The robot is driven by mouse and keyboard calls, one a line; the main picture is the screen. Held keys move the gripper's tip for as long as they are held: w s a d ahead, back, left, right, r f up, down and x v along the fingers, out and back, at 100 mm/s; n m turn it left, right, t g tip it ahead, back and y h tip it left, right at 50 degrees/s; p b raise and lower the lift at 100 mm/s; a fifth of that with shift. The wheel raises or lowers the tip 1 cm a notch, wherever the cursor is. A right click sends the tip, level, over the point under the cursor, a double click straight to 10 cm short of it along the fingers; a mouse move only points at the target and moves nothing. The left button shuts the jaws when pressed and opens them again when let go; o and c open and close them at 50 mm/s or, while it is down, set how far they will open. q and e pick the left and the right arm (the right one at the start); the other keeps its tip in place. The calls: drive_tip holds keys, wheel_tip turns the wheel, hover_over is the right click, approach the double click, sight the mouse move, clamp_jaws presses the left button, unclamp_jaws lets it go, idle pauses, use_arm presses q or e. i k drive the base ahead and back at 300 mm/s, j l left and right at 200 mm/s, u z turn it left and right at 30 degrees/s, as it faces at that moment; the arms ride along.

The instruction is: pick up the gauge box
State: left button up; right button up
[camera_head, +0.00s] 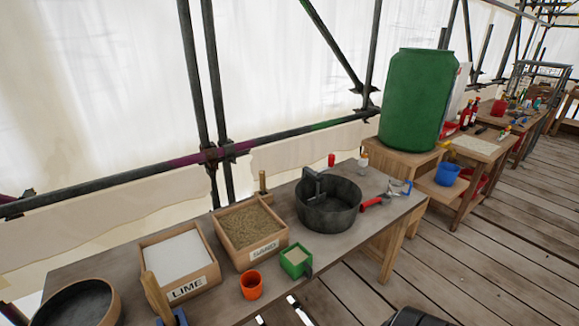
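The gauge box is most likely the small green box (296,262), which stands upright on the workbench (335,277) near its front edge. It is open-topped, pale inside, with a dark handle at its right side. Two light-and-dark fingertips of a gripper, apparently my right (281,312), show at the bottom edge, in front of and below the green box. They are apart with nothing visible between them, and do not touch the box. The rest of that gripper is cut off by the frame. My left gripper is not recognisable in view.
An orange cup (251,285) stands just left of the green box. Behind are a sand box (249,233) and a dark round tub (329,205). A lime box (179,262) and a wooden-handled tool (157,297) are left. Bare bench lies right of the green box.

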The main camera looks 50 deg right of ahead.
sight(295, 259)
drive_tip(key=z, duration=1.55)
